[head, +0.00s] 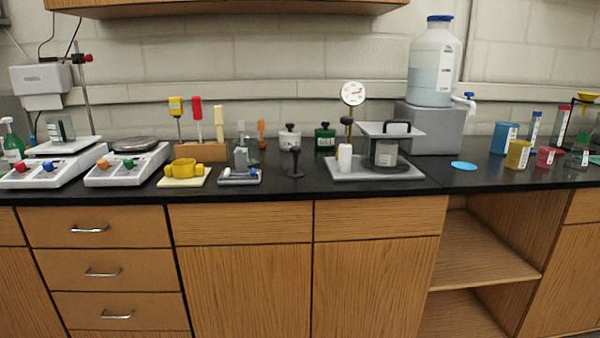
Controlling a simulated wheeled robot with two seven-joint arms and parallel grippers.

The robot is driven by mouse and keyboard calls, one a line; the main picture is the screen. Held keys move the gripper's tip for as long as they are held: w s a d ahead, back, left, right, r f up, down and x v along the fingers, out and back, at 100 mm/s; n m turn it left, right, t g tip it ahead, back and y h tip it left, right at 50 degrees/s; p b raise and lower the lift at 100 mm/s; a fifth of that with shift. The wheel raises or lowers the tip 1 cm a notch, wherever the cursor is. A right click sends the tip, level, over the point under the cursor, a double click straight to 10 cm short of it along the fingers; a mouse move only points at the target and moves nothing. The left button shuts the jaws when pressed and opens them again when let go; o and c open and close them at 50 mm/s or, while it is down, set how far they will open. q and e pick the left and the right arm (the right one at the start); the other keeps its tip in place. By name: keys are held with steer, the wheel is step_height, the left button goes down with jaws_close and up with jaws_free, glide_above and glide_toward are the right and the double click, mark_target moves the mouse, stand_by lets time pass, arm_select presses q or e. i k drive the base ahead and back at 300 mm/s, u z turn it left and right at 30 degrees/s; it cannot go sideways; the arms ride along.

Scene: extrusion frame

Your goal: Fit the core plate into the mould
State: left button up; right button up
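Neither of my grippers is in view. I cannot tell for sure which items are the mould and the core plate. A yellow ring-shaped piece with side lugs (185,167) sits on a flat cream plate (184,182) on the black bench, left of centre. Just right of it is a small grey tray (240,180) with a blue knob, holding a grey upright part (241,158). Further right, a flat grey plate with a black handle (398,138) lies over a dark pot (386,153). Inner details of these items are too small to tell.
Two scales (128,164) stand at the left of the black bench (310,185). A tool block (202,151) with upright handled tools is behind the yellow piece. A dial gauge (353,94) and large jug (434,65) stand right of centre. Cups (517,155) are far right.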

mark_target(185, 168)
steer(key=z, duration=0.6)
steer(key=i, duration=0.65)
steer(key=z, duration=0.35)
